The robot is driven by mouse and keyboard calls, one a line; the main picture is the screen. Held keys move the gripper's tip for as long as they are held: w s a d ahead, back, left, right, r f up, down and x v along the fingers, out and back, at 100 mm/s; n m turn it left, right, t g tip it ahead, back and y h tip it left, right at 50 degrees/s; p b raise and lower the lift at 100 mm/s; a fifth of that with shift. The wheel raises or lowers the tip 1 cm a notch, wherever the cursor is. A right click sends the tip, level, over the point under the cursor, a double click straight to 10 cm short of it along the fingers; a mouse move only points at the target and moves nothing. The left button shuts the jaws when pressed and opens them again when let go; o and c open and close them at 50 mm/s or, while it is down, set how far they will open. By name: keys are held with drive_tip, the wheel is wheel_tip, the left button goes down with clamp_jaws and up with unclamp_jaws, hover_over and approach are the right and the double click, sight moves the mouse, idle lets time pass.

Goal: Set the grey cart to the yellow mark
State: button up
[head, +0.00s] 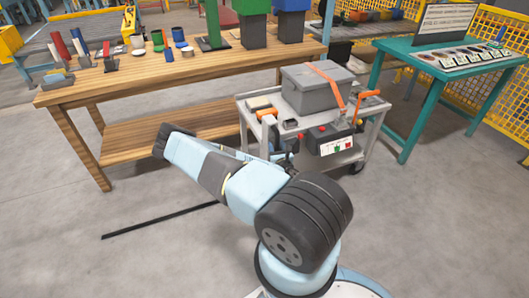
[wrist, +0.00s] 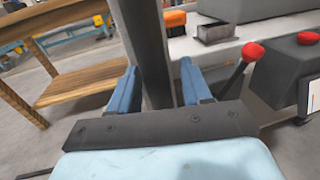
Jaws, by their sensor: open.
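The grey cart (head: 349,153) stands right of the wooden bench, carrying a grey box (head: 315,92) tied with an orange strap. A dark control box with red knobs (head: 328,140) is on its near side. My gripper (wrist: 158,85) is open, with its two blue fingers on either side of a dark grey upright post (wrist: 143,40) at the cart's near left. I cannot tell whether the fingers touch the post. In the head view my gripper is mostly hidden behind my arm, near the cart's left end. The yellow mark is not seen in either view.
The wooden bench (head: 140,85) with small parts and bins is behind and left of the cart. A teal table (head: 420,62) stands close on the right, before yellow mesh fencing (head: 500,35). A black strip (head: 160,220) lies on open grey floor at the front left.

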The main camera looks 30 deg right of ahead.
drive_tip(key=v, duration=1.4)
drive_tip(key=shift+w, duration=0.1)
